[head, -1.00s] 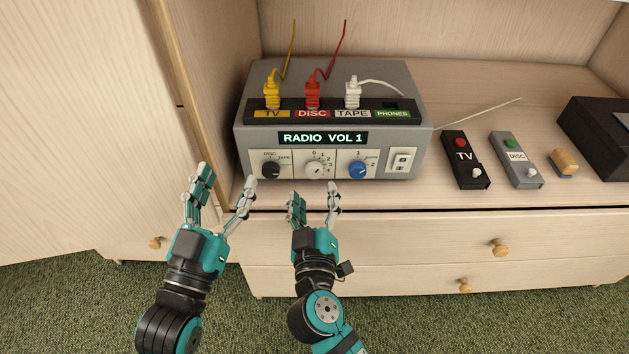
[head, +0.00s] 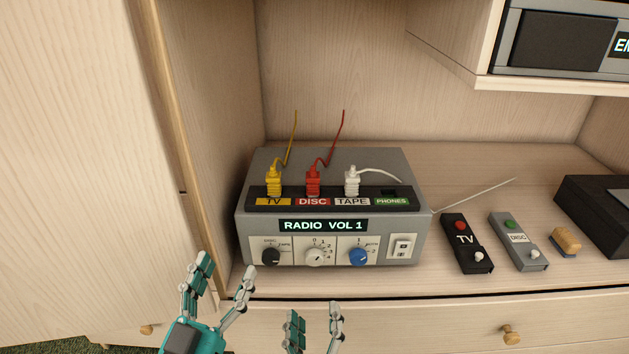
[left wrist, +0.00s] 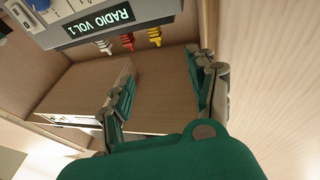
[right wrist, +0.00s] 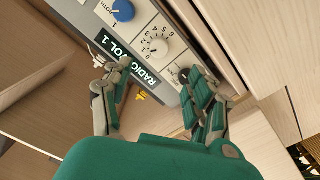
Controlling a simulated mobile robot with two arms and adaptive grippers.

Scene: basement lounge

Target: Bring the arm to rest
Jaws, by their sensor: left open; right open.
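My left gripper (head: 222,285) is open and empty, low in the head view, in front of the cabinet and left of the radio unit's front. My right gripper (head: 314,330) is open and empty at the bottom edge, below the unit's dials; only its fingers show there. In the left wrist view the left fingers (left wrist: 165,95) are spread with nothing between them. In the right wrist view the right fingers (right wrist: 160,105) are spread, with the unit's panel beyond. The grey radio unit (head: 410,215) stands on the cabinet top, its display reading "RADIO VOL 1". Neither gripper appears to touch it.
Yellow (head: 273,182), red (head: 313,182) and white (head: 352,180) plugs sit in the unit's top. A black TV remote (head: 467,245), a grey DISC remote (head: 518,243) and a wooden-backed block (head: 566,241) lie to the right. A cabinet side panel (head: 215,130) stands at left.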

